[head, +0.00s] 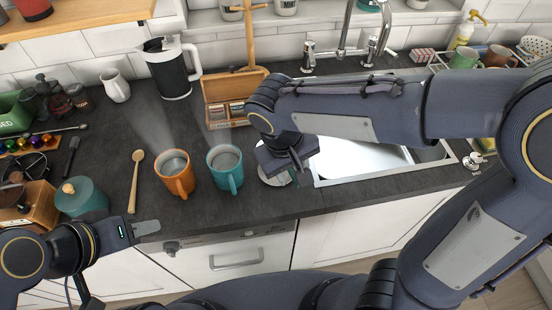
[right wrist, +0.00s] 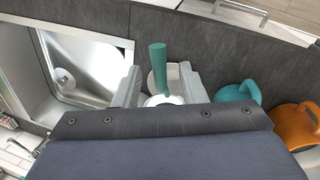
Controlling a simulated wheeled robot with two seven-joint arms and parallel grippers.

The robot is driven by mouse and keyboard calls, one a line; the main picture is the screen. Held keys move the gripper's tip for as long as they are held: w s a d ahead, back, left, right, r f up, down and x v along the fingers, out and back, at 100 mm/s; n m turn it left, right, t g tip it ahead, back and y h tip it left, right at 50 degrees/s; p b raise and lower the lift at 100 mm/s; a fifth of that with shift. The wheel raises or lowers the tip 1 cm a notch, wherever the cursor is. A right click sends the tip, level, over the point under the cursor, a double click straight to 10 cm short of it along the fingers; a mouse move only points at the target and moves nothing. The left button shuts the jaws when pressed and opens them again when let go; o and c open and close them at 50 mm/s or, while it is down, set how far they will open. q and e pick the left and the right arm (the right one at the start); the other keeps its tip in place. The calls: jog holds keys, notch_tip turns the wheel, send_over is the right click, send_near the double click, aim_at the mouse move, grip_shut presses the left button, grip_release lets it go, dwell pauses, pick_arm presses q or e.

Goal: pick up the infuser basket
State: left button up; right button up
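The infuser basket shows mainly as an upright teal handle (right wrist: 158,68) in the right wrist view. Its lower part is mostly hidden behind my right gripper's body. It stands at a pale round dish (right wrist: 178,75), whose rim also shows in the head view (head: 268,180). My right gripper (right wrist: 160,88) is open, with one finger on each side of the handle and gaps between. In the head view my right gripper (head: 290,168) is low over the dish and hides most of the basket. My left gripper (head: 145,228) is over the worktop's front edge, away from the basket; its finger gap is unclear.
A teal mug (head: 226,170) and an orange mug (head: 175,176) stand left of the dish, steam rising above them. The sink (head: 360,160) is close on the right. A wooden tea box (head: 222,108) stands behind. A wooden spoon (head: 135,182) lies farther left.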

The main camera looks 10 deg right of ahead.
jog(key=shift+d+f, duration=0.25)
jog(key=shift+f, duration=0.85)
grip_shut()
jog(key=shift+r, duration=0.1)
